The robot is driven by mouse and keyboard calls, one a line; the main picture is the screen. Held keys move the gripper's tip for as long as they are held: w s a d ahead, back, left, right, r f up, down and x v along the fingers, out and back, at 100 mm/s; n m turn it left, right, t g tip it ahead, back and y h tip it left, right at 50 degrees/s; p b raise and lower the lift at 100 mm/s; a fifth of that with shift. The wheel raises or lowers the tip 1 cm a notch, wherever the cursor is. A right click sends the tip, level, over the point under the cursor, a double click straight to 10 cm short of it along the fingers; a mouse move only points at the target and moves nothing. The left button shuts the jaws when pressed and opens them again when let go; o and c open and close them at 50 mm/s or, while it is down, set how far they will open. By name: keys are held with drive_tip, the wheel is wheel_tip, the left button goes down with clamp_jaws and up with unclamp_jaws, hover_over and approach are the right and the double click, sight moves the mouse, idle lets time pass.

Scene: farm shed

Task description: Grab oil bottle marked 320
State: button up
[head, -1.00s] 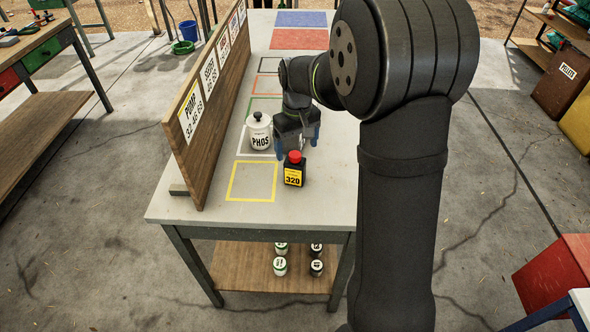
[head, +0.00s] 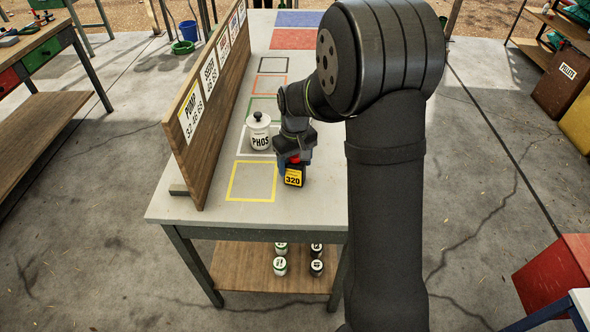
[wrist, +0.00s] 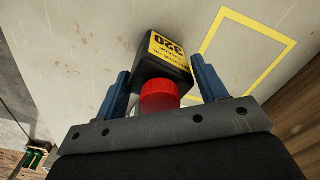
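The oil bottle marked 320 (head: 294,177) is black with a red cap and a yellow label. It stands on the table just right of the yellow-outlined square. In the wrist view the bottle (wrist: 165,58) shows between the two blue fingers of my gripper (wrist: 161,85), its red cap close to the palm. The fingers are open, with a gap visible on both sides of the cap. In the head view my gripper (head: 292,160) is down at the bottle and hides part of its top.
A white PHOS jar (head: 260,133) stands close by, left of my gripper. A wooden board (head: 212,108) with labels runs along the table's left side. The yellow-outlined square (head: 252,181) is empty. Several small jars (head: 280,266) stand on the shelf below.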

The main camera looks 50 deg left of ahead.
drive_tip(key=c, duration=0.4)
drive_tip(key=shift+o, duration=0.2)
